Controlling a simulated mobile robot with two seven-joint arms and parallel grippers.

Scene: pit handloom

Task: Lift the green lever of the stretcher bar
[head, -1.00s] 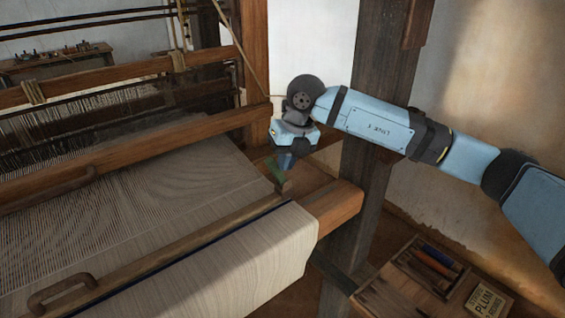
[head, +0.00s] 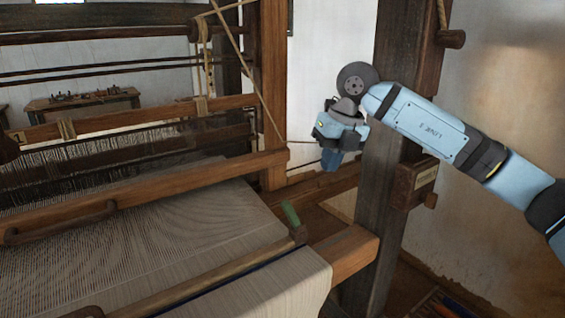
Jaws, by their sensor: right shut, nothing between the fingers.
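The green lever (head: 291,213) stands up, tilted a little to the left, at the right end of the wooden stretcher bar (head: 215,276). The bar lies across the pale woven cloth near its front edge. My right gripper (head: 331,162) is shut and empty. It points down, above and to the right of the lever in the picture, with a clear gap between them. My left gripper is not in view.
The loom's beater beam (head: 150,193) crosses the warp at left. The front beam's end (head: 352,254) juts out right of the cloth.

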